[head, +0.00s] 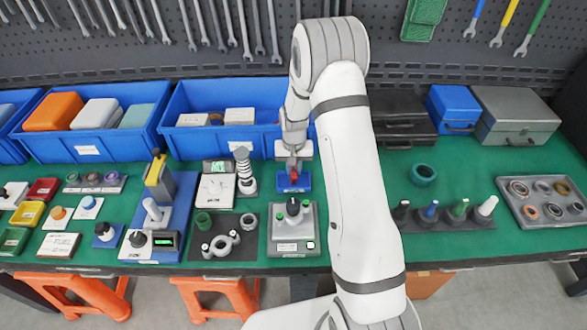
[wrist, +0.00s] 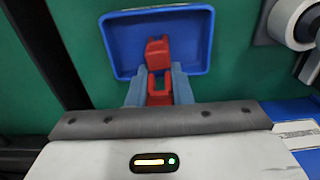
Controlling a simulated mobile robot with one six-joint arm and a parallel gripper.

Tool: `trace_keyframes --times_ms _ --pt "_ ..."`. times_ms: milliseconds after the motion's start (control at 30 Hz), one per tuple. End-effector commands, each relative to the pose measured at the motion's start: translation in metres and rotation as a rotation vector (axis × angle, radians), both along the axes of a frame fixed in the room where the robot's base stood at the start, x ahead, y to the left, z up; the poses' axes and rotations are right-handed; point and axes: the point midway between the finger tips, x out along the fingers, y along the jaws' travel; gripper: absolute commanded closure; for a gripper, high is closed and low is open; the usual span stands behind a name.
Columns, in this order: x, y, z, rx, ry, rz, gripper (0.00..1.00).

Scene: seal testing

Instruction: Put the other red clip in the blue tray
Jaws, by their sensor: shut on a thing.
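The small blue tray (head: 303,187) sits on the green bench mat below my gripper (head: 293,165). One red clip (wrist: 158,51) is inside the tray. My gripper (wrist: 159,88) is shut on another red clip (wrist: 159,97), held between its blue-grey fingertips over the tray's near edge. The held clip's lower part is partly hidden by the fingers. I cannot tell whether it touches the tray.
A test fixture (head: 294,243) stands just in front of the tray. A white striped spring stand (head: 243,170) is to its left. Large blue bins (head: 223,142) stand behind, and a dark toolbox (head: 405,120) is back right. Green mat is clear around the teal ring (head: 423,174).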

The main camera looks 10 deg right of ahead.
Motion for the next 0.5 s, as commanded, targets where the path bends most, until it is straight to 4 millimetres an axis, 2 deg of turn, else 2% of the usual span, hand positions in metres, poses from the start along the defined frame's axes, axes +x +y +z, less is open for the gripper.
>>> trace_keyframes --times_ms 33,133,167,367,500 --pt "-0.0080 0.0005 -0.0148 0.000 0.022 0.001 1.00" --pt "-0.0082 0.0012 -0.0155 0.001 0.023 0.002 1.00" --pt "-0.0084 0.0015 -0.0157 0.001 0.023 0.002 0.80" --pt "-0.0084 0.0022 -0.0161 0.001 0.023 0.003 0.64" --pt "-0.0080 0.0025 -0.0093 0.001 0.023 0.003 0.60"
